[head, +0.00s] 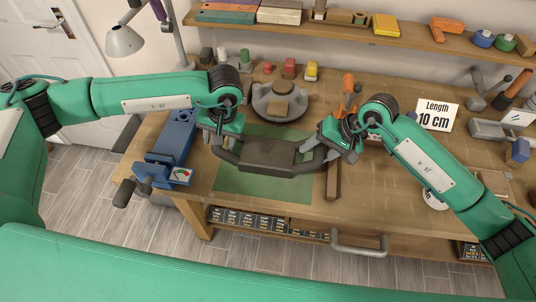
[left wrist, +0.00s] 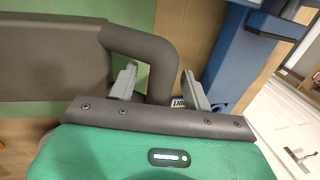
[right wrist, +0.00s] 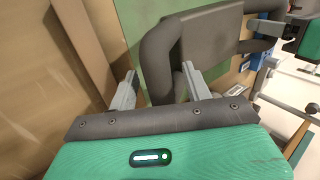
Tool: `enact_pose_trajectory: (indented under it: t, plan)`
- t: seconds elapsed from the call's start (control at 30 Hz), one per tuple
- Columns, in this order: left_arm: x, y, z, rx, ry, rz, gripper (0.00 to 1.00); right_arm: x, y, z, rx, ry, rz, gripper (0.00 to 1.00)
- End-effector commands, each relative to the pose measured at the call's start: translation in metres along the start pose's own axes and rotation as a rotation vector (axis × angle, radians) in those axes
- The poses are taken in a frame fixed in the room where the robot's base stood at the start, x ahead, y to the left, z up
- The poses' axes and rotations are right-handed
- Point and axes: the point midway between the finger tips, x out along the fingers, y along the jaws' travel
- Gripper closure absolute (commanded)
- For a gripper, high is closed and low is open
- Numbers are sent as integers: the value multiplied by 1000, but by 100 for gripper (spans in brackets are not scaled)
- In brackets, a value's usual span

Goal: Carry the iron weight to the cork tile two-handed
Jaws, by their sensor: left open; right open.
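The iron weight (head: 282,155) is a dark grey block with a looped handle at each end, over a green mat. My left gripper (head: 222,138) is open at its left handle. In the left wrist view, the handle (left wrist: 160,62) passes between the two apart fingers (left wrist: 160,84). My right gripper (head: 318,148) is open at the right handle. In the right wrist view, that handle (right wrist: 158,65) lies between the apart fingers (right wrist: 160,88). A tan-brown piece (head: 283,87) on a grey round stand behind the weight may be the cork tile; I cannot tell.
The green mat (head: 240,188) lies on the wooden workbench (head: 385,195). The grey round stand (head: 262,103) is behind the weight. A blue vise-like device (head: 172,140) is at the left. A sign reading "Length 10 cm" (head: 436,115) and tools stand at the right.

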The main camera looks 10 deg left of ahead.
Motion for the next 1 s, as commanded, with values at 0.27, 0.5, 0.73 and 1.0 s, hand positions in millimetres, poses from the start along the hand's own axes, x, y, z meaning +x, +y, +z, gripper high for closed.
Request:
enact_pose_trajectory:
  t: [0.27,0.5,0.73,1.0]
  plan:
    - [1,0,0,0,0,0,51,1,0,0,0,0,0,50]
    - [1,0,0,0,0,0,96,1,0,0,0,0,0,95]
    - [1,0,0,0,0,0,100,0,0,0,0,1,0,100]
    - [1,0,0,0,0,0,100,0,0,0,0,1,0,100]
